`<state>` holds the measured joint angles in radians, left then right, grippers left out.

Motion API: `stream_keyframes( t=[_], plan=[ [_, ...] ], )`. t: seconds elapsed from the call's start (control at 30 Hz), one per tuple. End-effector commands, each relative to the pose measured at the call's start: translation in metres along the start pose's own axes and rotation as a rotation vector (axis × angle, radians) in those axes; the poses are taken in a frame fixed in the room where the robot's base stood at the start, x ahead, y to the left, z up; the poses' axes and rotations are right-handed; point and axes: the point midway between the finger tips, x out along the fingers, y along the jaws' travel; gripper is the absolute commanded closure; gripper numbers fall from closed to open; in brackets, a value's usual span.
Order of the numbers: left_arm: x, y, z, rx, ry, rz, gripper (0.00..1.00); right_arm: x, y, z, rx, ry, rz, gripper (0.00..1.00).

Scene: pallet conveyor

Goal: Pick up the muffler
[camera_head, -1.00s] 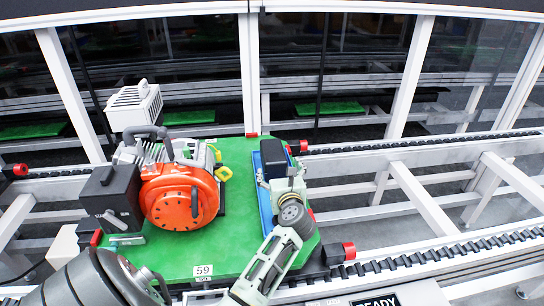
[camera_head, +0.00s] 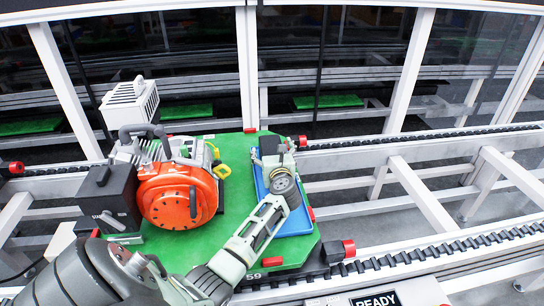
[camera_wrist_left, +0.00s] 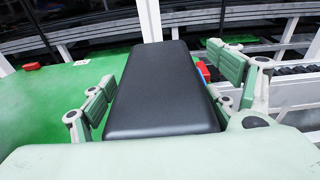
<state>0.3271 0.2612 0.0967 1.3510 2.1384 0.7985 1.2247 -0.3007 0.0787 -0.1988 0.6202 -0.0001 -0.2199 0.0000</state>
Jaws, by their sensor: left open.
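The muffler appears to be the black, smooth, round-edged box (camera_head: 270,145) lying in the blue tray (camera_head: 301,221) on the green pallet. My left gripper (camera_head: 274,157) is over it and hides much of it in the head view. In the left wrist view the black box (camera_wrist_left: 165,85) lies lengthwise between the two open, green-padded fingers of my left gripper (camera_wrist_left: 163,88). A gap shows at its left side; contact on the right cannot be told. My right gripper is not in view.
An orange and grey engine (camera_head: 178,196) with a white vented box (camera_head: 131,107) stands left of the tray on the green pallet (camera_head: 225,150). A black box (camera_head: 112,200) stands further left. Conveyor rails (camera_head: 400,258) run along front and back. The conveyor to the right is empty.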

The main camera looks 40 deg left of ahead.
Motion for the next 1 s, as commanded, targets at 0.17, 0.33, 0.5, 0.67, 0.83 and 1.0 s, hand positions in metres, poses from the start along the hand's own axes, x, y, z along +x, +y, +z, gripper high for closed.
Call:
stream_keyframes(
  t=[0.17,0.33,0.5,0.67,0.83,1.0],
  plan=[
    [-0.0004,-0.0001,-0.0002,0.0,0.0,0.0,0.24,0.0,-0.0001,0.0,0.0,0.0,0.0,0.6],
    [-0.0005,-0.0002,-0.0003,0.0,0.0,-0.001,0.39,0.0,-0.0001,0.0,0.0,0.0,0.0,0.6],
    [-0.0005,-0.0001,-0.0003,0.001,0.0,0.0,0.54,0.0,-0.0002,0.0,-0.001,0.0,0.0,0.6],
    [-0.0004,0.0002,-0.0004,0.002,0.0,0.0,0.68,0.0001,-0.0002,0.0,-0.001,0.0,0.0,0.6],
    [-0.0004,0.0004,-0.0006,0.003,0.0,0.001,0.83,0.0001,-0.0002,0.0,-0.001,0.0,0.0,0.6],
    [-0.0003,0.0007,-0.0008,0.003,0.001,0.001,0.97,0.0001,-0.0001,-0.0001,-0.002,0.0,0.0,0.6]
  ],
)
